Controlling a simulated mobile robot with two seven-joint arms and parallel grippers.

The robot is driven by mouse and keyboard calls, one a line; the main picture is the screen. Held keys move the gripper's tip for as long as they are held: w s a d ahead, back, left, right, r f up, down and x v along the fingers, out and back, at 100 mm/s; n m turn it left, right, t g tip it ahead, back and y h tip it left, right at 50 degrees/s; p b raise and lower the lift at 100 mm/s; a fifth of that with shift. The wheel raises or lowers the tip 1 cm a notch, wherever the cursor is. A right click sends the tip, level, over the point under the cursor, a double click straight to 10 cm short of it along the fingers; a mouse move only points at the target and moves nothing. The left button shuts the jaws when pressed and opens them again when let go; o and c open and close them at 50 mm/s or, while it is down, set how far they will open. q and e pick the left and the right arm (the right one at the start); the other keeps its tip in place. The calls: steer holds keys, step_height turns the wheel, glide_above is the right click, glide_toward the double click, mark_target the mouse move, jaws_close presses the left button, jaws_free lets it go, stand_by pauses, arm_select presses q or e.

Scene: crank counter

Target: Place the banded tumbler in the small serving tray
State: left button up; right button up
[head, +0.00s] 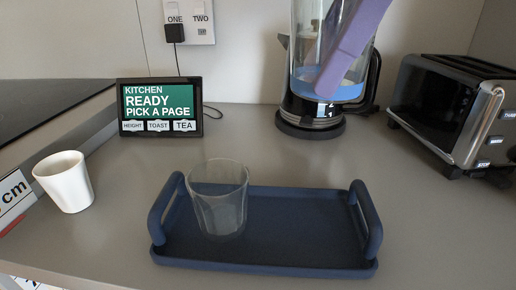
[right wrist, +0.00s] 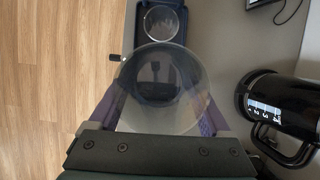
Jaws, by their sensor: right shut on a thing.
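The banded tumbler (head: 330,88), a clear glass with a blue band near its base, is up in front of the kettle in the head view. My right gripper (head: 338,78), with purple fingers, is shut on it. In the right wrist view the tumbler's round rim (right wrist: 160,52) shows between the fingers of my right gripper (right wrist: 160,100). The small serving tray (head: 300,225) is dark blue with a raised handle at each end. It lies on the counter, lower and to the left of the held tumbler. My left gripper is not in view.
A plain clear glass (head: 218,200) stands in the tray's left part; its right part is clear. A white cup (head: 65,182) stands at left. A small screen (head: 160,105), a black kettle (head: 310,112) and a toaster (head: 455,110) stand farther back.

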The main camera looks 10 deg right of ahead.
glide_above(294, 228)
steer(key=d, duration=0.1)
steer(key=f, duration=1.3)
steer(key=shift+s+d+f+b, duration=0.15)
steer(key=shift+s+f+b, duration=0.1)
steer(key=shift+b, duration=0.1)
steer(key=shift+f, duration=2.65)
steer(key=shift+w+b, duration=0.1)
steer(key=shift+b, duration=0.25)
steer(key=shift+f, duration=0.2)
steer(key=o, duration=1.1)
steer(key=shift+r, duration=0.1)
